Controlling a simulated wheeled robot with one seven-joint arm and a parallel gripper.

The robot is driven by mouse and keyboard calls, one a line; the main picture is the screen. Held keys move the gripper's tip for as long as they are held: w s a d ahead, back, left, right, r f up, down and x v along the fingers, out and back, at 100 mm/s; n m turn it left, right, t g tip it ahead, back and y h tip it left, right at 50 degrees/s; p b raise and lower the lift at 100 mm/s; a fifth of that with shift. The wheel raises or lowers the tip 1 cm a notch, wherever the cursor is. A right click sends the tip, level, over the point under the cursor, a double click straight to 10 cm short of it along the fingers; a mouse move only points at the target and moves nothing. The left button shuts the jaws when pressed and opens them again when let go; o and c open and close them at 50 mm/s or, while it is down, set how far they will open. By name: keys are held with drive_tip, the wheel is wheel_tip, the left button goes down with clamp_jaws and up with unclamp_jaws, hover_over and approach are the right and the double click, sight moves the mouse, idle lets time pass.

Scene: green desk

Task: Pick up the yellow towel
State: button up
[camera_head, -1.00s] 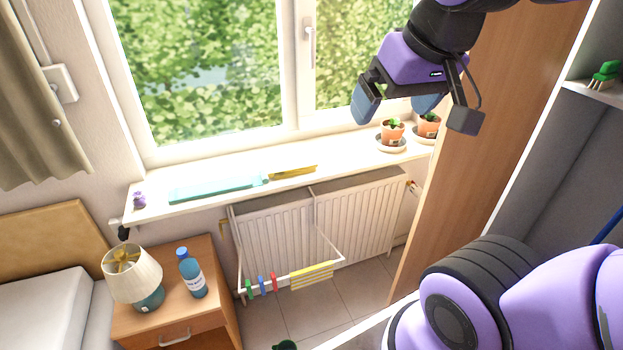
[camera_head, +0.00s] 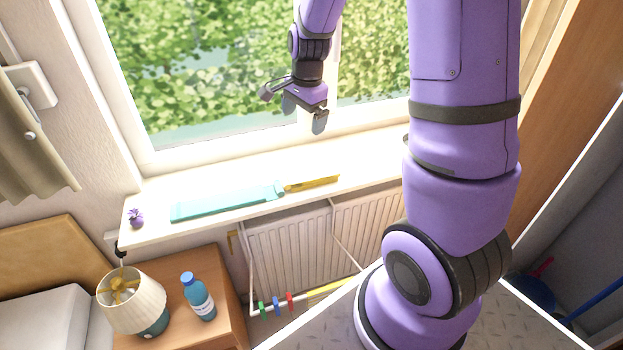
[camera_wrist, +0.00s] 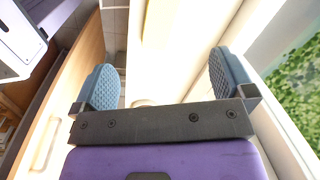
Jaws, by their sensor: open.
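A yellow striped cloth, likely the yellow towel (camera_head: 328,290), hangs on the white drying rack in front of the radiator. Only part of it shows; my arm and base hide the right side of the rack. My gripper (camera_head: 294,104) is in front of the window, above the sill and well above the towel. In the wrist view the gripper (camera_wrist: 165,82) has its two blue pads wide apart with nothing between them. A yellow strip (camera_wrist: 147,18) shows at the top edge there; I cannot tell which thing it is.
The white windowsill (camera_head: 370,172) bears a flat teal item (camera_head: 225,202), a yellow item (camera_head: 312,184) and a small purple plant pot (camera_head: 136,218). A lamp (camera_head: 132,300) and a blue bottle (camera_head: 198,297) stand on the nightstand. Colored pegs (camera_head: 276,304) sit on the rack.

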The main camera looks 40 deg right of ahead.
drive_tip(key=w+d+f+m+g, duration=0.1)
drive_tip(key=d+f+m, duration=0.1)
drive_tip(key=f, duration=0.3)
drive_tip(key=w+d+f+m, duration=0.2)
drive_tip(key=f+m, duration=0.1)
drive_tip(key=f, duration=0.3)
hover_over(312, 173)
wheel_tip(312, 173, down, 5)
drive_tip(key=shift+w+d, duration=0.1)
drive_tip(key=shift+w, duration=0.05)
drive_tip(key=shift+f, duration=3)
drive_tip(key=c, duration=1)
